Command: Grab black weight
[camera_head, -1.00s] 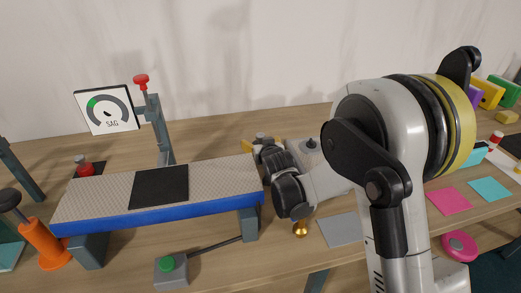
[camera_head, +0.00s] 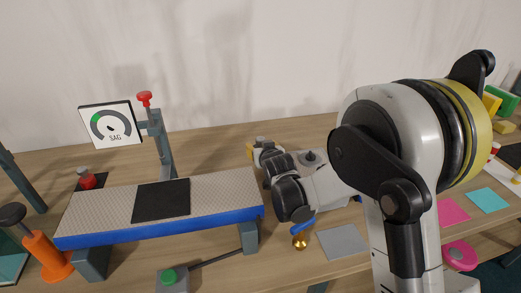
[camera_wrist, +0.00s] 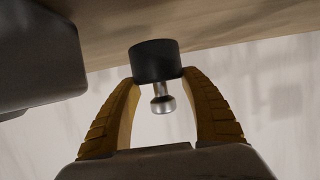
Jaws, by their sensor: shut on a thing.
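The black weight (camera_wrist: 155,62), a short dark cylinder with a silver knob, sits between the yellow fingers of my gripper (camera_wrist: 163,78) in the wrist view. The fingers are shut on it at both sides. The knob points down in that picture, and the wooden table surface is above it. In the head view my gripper (camera_head: 250,151) shows only as a bit of yellow beyond the right end of the grey patterned bed. My arm hides the rest, and I cannot make out the black weight there.
The blue-edged bed (camera_head: 105,207) carries a black square pad (camera_head: 162,200). A sag gauge (camera_head: 111,126) and red-topped post (camera_head: 155,135) stand behind it. A red weight (camera_head: 87,179) is at left. A brass weight (camera_head: 299,240) and grey mat (camera_head: 342,241) lie front right.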

